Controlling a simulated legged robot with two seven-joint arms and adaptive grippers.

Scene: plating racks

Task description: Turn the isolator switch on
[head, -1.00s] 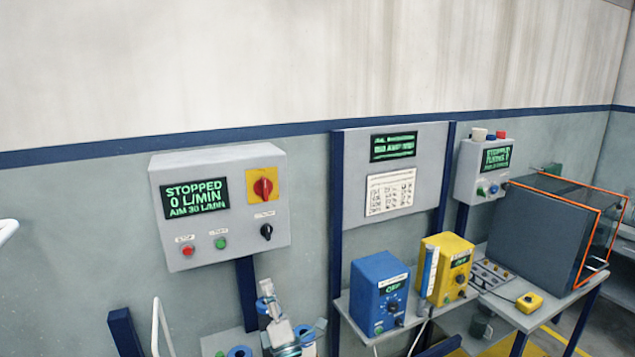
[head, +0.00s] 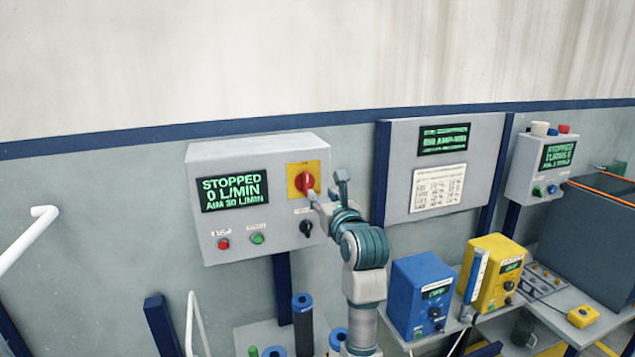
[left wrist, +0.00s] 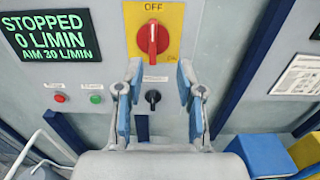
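The isolator switch (head: 304,181) is a red rotary knob on a yellow plate at the right of a grey control box (head: 215,238). In the left wrist view the red knob (left wrist: 153,38) stands upright, its grip pointing toward the word OFF. My left gripper (head: 326,186) is raised in front of the box's right side. In the left wrist view its two blue-padded fingers (left wrist: 158,76) are spread apart and empty, just below the knob and not touching it. My right gripper is not in view.
A black knob (head: 306,227), a red button (head: 223,243) and a green button (head: 257,238) sit low on the box. The display (head: 234,190) reads STOPPED, 0 L/MIN. A blue unit (head: 420,295) and a yellow unit (head: 492,272) stand on a shelf to the right.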

